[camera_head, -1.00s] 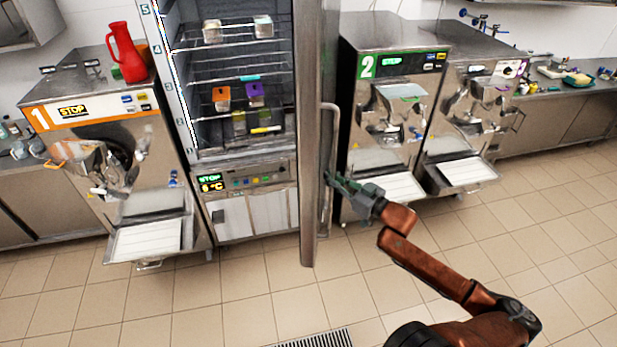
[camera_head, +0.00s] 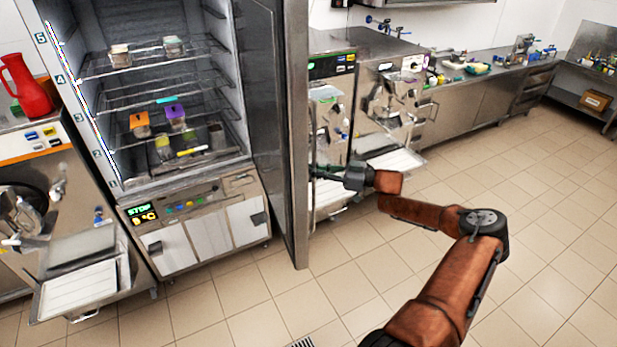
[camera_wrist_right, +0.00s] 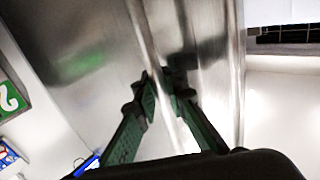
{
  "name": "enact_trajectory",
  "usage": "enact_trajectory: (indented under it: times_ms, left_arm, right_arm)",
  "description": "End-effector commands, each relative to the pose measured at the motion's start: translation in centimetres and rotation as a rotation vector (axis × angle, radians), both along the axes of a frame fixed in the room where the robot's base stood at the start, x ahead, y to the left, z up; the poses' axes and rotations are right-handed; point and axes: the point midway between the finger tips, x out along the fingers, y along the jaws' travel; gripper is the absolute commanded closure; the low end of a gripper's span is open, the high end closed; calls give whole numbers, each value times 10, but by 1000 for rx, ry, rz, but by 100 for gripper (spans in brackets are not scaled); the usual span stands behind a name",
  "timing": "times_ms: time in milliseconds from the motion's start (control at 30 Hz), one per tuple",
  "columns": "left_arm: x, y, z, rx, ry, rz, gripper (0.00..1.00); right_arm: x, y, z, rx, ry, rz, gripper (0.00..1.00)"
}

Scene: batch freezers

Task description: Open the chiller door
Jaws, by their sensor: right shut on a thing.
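The chiller (camera_head: 190,225) stands at the left in the head view with its shelves exposed. Its tall steel door (camera_head: 298,130) stands open, swung out to the right, with part of its dark inner face visible. My right gripper (camera_head: 318,174) is at the outer side of the door, and its fingertips are partly hidden by the door edge. In the right wrist view, my right gripper (camera_wrist_right: 165,95) is shut on the vertical bar of the door handle (camera_wrist_right: 160,75), close to the shiny door panel. My left gripper is not in view.
Batch freezer 1 (camera_head: 60,250), with a red jug (camera_head: 27,88) on top, stands left of the chiller. Batch freezer 2 (camera_head: 328,110) and another freezer (camera_head: 390,110) stand behind the door on the right. Several small containers sit on the chiller shelves. The tiled floor (camera_head: 560,220) is clear.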

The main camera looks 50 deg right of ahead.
Motion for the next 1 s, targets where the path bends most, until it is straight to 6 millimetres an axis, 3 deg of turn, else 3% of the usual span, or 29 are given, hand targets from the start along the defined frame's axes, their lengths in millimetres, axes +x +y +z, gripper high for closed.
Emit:
enact_trajectory:
  times_ms: [300,767,800,1000]
  left_arm:
    - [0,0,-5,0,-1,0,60]
    - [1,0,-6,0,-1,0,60]
    - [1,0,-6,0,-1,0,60]
    - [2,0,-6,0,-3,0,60]
  right_arm:
    - [-3,-17,-6,0,8,27,100]
    - [-5,-19,-7,1,10,29,100]
    - [-5,-19,-7,1,10,29,88]
    - [-1,-18,-5,0,7,32,75]
